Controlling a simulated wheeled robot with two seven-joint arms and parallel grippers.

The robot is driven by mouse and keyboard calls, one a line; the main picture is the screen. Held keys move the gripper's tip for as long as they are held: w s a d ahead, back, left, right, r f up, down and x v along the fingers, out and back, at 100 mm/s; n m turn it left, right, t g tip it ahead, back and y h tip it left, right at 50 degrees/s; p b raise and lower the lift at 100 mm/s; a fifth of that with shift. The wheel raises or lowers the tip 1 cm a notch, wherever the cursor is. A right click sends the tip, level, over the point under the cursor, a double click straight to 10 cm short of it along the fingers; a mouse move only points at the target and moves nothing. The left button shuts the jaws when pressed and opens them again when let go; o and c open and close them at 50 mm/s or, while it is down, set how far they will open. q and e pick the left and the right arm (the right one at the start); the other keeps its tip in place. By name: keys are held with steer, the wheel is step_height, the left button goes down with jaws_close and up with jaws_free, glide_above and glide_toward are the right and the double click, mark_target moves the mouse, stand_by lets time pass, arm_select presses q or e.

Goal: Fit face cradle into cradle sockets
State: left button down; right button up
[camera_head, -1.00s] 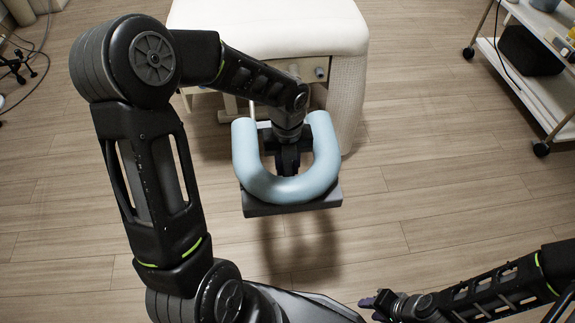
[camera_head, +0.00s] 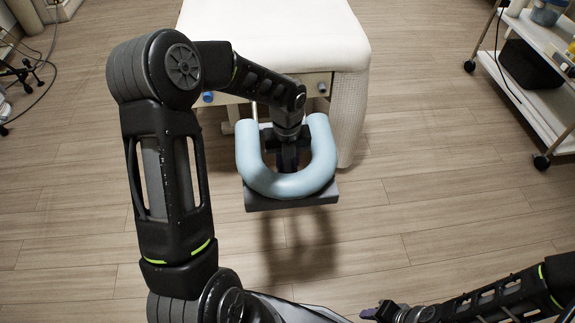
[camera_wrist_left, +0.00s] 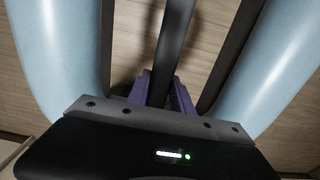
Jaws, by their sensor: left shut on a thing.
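The face cradle (camera_head: 289,184) is a light blue U-shaped cushion on a dark grey base, its open side toward the massage table (camera_head: 270,35). My left gripper (camera_head: 288,160) is inside the U, shut on a dark bar of the cradle, which it holds above the floor. In the left wrist view the purple fingers (camera_wrist_left: 163,92) pinch this bar, with the blue cushion (camera_wrist_left: 60,55) on both sides. The table's end panel shows a grey socket (camera_head: 322,88) and a blue-marked one (camera_head: 208,97). My right gripper (camera_head: 374,312) is at the bottom edge, its jaw opening unclear.
A white trolley (camera_head: 545,90) with a black box (camera_head: 530,68) stands at the right. A dark stand base with cables (camera_head: 22,80) is at the far left. The wooden floor (camera_head: 420,190) between cradle and trolley is clear.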

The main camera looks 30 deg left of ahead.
arm_select(q)
steer(key=shift+r+p, duration=0.1)
steer(key=shift+p, duration=0.2)
steer(key=shift+w, duration=0.1)
stand_by(0.6)
steer(key=shift+w+a+p, duration=0.3)
steer(key=shift+w+a, duration=0.1)
steer(key=shift+w, duration=0.05)
steer(key=shift+w+a+p, duration=0.35)
steer(key=shift+w+a, duration=0.4)
steer(key=shift+w, duration=0.2)
steer(key=shift+w+a+p, duration=0.35)
steer(key=shift+w+a, duration=0.35)
steer(key=shift+w, duration=0.2)
steer(key=shift+w+a+p, duration=0.3)
steer(key=shift+w+a, duration=0.4)
steer(key=shift+w, duration=0.2)
stand_by(0.4)
stand_by(0.5)
steer(key=c, duration=1)
jaws_free()
steer(key=shift+s, duration=0.1)
steer(key=shift+c, duration=0.2)
